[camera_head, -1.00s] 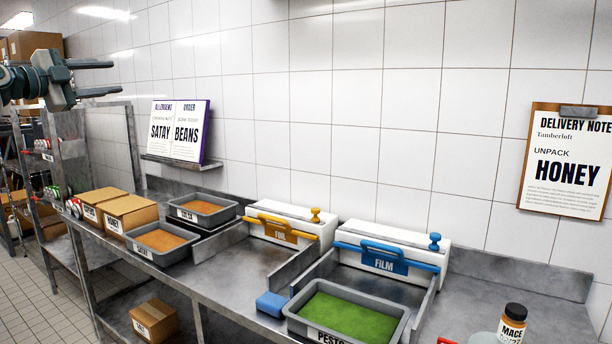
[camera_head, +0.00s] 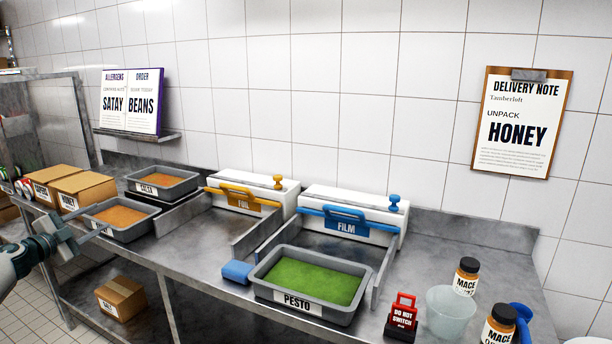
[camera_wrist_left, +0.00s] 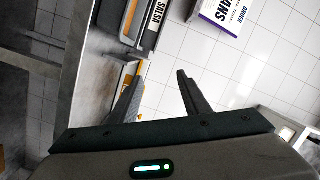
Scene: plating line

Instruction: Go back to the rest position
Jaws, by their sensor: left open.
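My left gripper (camera_head: 92,228) is at the left of the head view, low beside the counter's front edge and near the satay tray (camera_head: 124,233). Its two fingers are spread in the left wrist view (camera_wrist_left: 160,90), with nothing between them. The tray beyond them is labelled SALSA (camera_wrist_left: 155,22), and the purple-edged order board (camera_wrist_left: 228,14) shows at the top. My right gripper is in neither view.
Boxes (camera_head: 84,187) stand on the counter's left end. The foil dispenser (camera_head: 240,192), film dispenser (camera_head: 350,215) and pesto tray (camera_head: 352,316) occupy the middle. Mace jars (camera_head: 466,277), a clear tub (camera_head: 448,316) and a red sign (camera_head: 403,312) stand at right. A carton (camera_head: 121,298) is on the lower shelf.

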